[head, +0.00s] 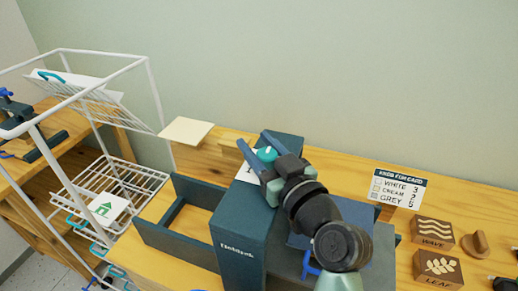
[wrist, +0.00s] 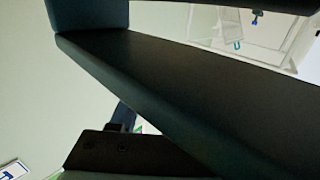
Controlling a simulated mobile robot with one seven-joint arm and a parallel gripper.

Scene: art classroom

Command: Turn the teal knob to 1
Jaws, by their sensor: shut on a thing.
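The teal knob (head: 267,153) sits on top of the dark blue box (head: 240,235). My gripper (head: 265,148) reaches over the box top from the front right, one finger on each side of the knob, shut on it. A white dial plate (head: 249,170) shows partly beside the fingers; its numbers and the knob's pointer are too small or covered to read. In the wrist view a dark finger (wrist: 160,75) fills much of the picture, and the knob cannot be made out there.
A sign (head: 398,188) pairs white with 3, cream with 2, grey with 5. Wave (head: 432,233) and leaf (head: 437,267) blocks stand at right. An open dark tray (head: 165,240) is left of the box. Further left is a white wire rack (head: 155,95).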

